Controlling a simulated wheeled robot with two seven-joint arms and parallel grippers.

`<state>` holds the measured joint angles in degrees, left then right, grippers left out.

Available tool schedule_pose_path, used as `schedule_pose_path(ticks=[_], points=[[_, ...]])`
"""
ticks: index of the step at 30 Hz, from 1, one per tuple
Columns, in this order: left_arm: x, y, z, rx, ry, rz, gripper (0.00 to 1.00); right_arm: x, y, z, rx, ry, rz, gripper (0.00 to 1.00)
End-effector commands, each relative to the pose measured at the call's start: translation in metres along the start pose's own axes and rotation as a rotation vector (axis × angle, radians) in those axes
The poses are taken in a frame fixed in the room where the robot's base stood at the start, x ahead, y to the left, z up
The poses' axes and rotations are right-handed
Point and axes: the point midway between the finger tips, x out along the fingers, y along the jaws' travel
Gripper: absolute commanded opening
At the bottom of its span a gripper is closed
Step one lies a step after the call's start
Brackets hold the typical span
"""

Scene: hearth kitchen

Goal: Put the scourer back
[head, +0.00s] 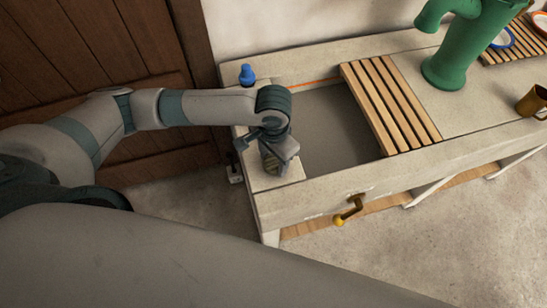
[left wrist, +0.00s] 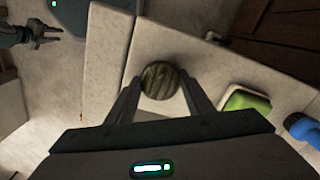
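The scourer, a round, dark green-brown striped piece (left wrist: 160,81), sits between the fingertips of my left gripper (left wrist: 160,76). Both fingertips appear to meet its sides. In the head view my left gripper (head: 276,160) points down over the front left corner of the counter, with the scourer partly hidden by the fingers. I cannot tell whether the scourer touches the counter.
A blue bottle (head: 247,75) stands at the counter's back left corner. The sink basin (head: 335,130) lies just right of my left gripper. A slatted wooden rack (head: 390,105) covers its right part. A green pump (head: 465,50) and a brass mug (head: 533,101) stand further right.

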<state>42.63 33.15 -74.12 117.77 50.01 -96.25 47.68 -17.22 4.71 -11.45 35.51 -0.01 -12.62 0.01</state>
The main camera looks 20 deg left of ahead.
Motion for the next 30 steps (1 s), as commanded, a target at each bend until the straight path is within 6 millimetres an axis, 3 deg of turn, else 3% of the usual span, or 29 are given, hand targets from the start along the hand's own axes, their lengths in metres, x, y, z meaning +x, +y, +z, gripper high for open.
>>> schedule_pose_path(ticks=[1,2,17,23,30], points=[[0.0,0.0,0.0,0.0,0.0,0.0,0.59,0.0,0.0,0.0,0.0,0.0,0.0,0.31],[0.0,0.0,0.0,0.0,0.0,0.0,0.66,0.0,0.0,0.0,0.0,0.0,0.0,0.31],[-0.008,0.0,-0.001,0.001,0.002,-0.001,0.66,0.003,-0.002,-0.001,0.001,0.001,-0.002,0.31],[-0.031,0.0,-0.001,0.001,0.004,0.001,0.66,0.008,-0.005,-0.001,0.002,0.002,-0.004,0.31],[-0.074,0.0,-0.001,0.002,0.005,0.0,0.66,0.016,-0.005,0.0,0.001,0.002,-0.004,0.31]])
